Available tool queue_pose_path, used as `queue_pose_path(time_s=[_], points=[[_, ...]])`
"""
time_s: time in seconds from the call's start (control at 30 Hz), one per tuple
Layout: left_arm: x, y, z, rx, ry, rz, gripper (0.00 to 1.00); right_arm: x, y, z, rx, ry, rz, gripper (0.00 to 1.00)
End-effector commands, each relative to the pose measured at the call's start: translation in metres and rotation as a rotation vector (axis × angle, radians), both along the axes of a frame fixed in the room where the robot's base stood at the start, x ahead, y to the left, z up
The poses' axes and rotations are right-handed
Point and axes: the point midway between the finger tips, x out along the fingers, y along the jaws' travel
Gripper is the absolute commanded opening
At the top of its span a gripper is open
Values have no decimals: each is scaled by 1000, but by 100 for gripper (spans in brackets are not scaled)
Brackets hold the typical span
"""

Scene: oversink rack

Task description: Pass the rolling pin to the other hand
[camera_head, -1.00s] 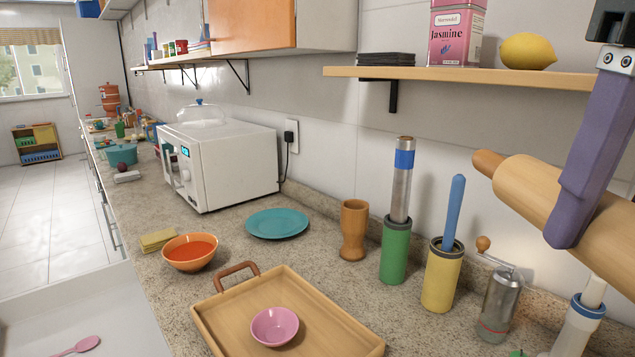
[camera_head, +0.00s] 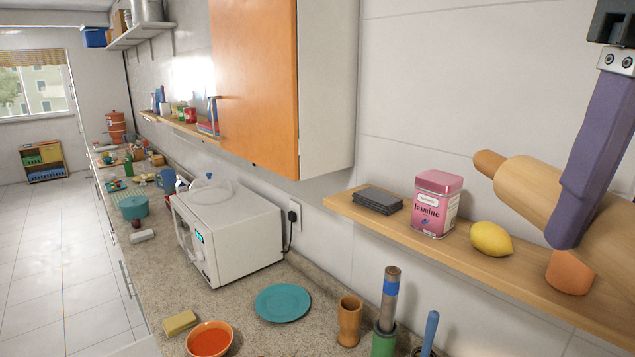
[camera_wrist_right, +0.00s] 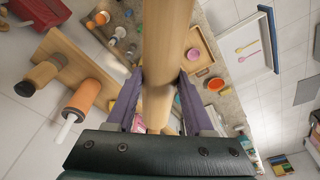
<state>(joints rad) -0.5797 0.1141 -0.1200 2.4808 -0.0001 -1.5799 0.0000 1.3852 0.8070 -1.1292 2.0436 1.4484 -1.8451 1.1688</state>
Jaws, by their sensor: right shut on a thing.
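The wooden rolling pin (camera_head: 525,183) is at the right of the head view, raised in front of the wall shelf. One rounded handle points left, and its other end is cut off by the frame. A purple finger of my right gripper (camera_head: 572,225) crosses it. In the right wrist view the rolling pin (camera_wrist_right: 168,40) runs down the middle between both purple fingers. My right gripper (camera_wrist_right: 159,88) is shut on its barrel. My left gripper is in neither view.
The wall shelf (camera_head: 530,275) holds black coasters (camera_head: 378,199), a pink Jasmine tin (camera_head: 436,204) and a lemon (camera_head: 491,239). An orange-doored cabinet (camera_head: 255,80) hangs left of it. Below, the counter carries a white microwave (camera_head: 235,235), a teal plate (camera_head: 283,302) and upright holders.

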Motion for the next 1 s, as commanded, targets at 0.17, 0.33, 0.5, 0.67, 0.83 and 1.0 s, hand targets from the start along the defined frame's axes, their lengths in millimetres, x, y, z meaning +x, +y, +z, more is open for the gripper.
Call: queue_pose_path(time_s=[0.17,0.33,0.5,0.67,0.83,1.0], points=[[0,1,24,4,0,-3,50,0,0,24,0,0,-1,0],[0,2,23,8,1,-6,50,0,1,24,1,0,8,0],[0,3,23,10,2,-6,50,0,19,30,1,0,164,0],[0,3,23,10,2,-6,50,0,57,43,3,-2,492,0],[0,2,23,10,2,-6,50,0,97,58,2,-1,857,0],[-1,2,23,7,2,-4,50,0,126,68,3,-1,1125,0]])
